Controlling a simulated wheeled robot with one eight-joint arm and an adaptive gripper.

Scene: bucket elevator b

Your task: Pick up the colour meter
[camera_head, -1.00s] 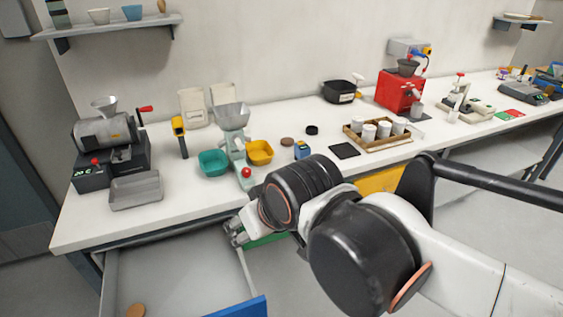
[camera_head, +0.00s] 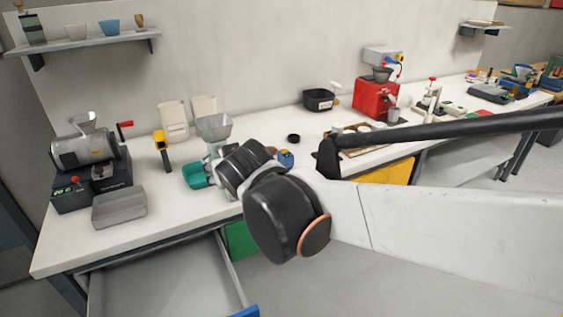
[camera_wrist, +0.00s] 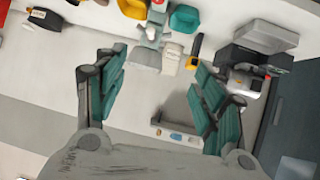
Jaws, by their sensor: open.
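I cannot tell for sure which thing is the colour meter. A small blue device (camera_head: 286,158) stands on the bench just right of my arm's dark joint, partly covered. A yellow and black handheld instrument (camera_head: 161,148) stands upright near the wall, left of the hopper. It also shows in the wrist view (camera_wrist: 195,50). My gripper (camera_wrist: 157,75) is open and empty, its teal finger pads wide apart, above and away from the bench. In the head view my arm hides it.
The hopper stand (camera_head: 214,130) and teal tub (camera_head: 196,176) are close to my arm. A grinder (camera_head: 85,150) and grey tray (camera_head: 119,208) stand left. A wall shelf (camera_head: 90,40) overhangs the back. A drawer (camera_head: 160,285) is open below the bench.

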